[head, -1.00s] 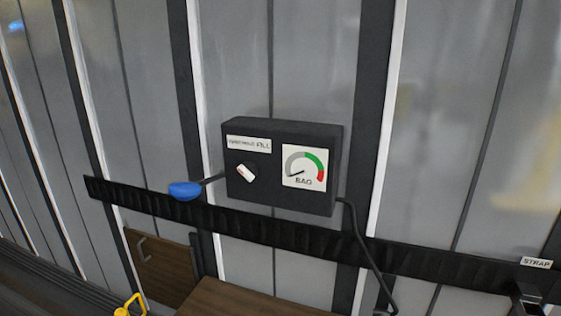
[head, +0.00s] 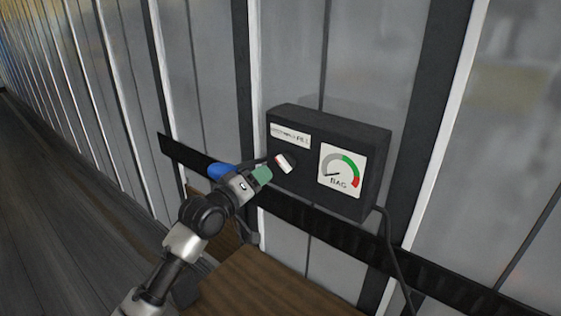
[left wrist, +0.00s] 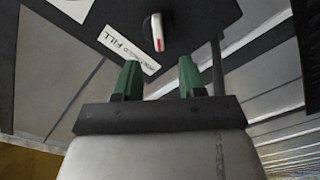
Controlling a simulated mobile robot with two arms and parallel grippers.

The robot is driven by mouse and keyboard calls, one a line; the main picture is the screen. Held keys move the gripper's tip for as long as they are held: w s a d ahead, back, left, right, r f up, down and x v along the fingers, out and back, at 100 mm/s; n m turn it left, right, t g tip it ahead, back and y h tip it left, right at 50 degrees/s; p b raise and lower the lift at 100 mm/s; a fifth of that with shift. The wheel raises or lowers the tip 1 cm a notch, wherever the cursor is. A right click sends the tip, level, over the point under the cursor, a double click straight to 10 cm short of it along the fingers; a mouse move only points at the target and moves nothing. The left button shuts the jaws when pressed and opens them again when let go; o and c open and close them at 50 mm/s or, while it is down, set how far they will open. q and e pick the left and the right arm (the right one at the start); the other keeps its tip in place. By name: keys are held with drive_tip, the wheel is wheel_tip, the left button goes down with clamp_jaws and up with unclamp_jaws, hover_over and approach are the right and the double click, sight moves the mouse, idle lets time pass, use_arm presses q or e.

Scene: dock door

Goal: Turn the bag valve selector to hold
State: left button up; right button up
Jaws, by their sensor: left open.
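The bag valve selector (head: 283,163) is a white knob with a red mark on the front of a dark box (head: 305,185) on the wall. Its label (head: 290,136) has words above it, FILL being the clearest. In the left wrist view the selector (left wrist: 157,32) stands a little beyond the fingertips. My left gripper (head: 263,174) has green fingers and is just left of the selector, apart from it. In the left wrist view its two fingers (left wrist: 160,72) are spread with nothing between them. My right gripper is not in view.
A BAG gauge (head: 341,172) is on the box's right half, its needle at the low left. A blue handle (head: 221,171) sits behind my left gripper. A black strap rail (head: 440,268) runs below the box, a cable (head: 392,250) hangs right, and a wooden surface (head: 265,285) lies below.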

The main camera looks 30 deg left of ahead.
sight(281, 165)
use_arm(q)
drive_tip(key=w, duration=0.2)
drive_tip(key=w+p, duration=0.1)
drive_tip(key=w, duration=0.1)
drive_tip(key=w+d+p, duration=0.1)
drive_tip(key=w, duration=0.1)
drive_tip(key=shift+w+r, duration=0.1)
drive_tip(key=shift+w, duration=0.6)
clamp_jaws()
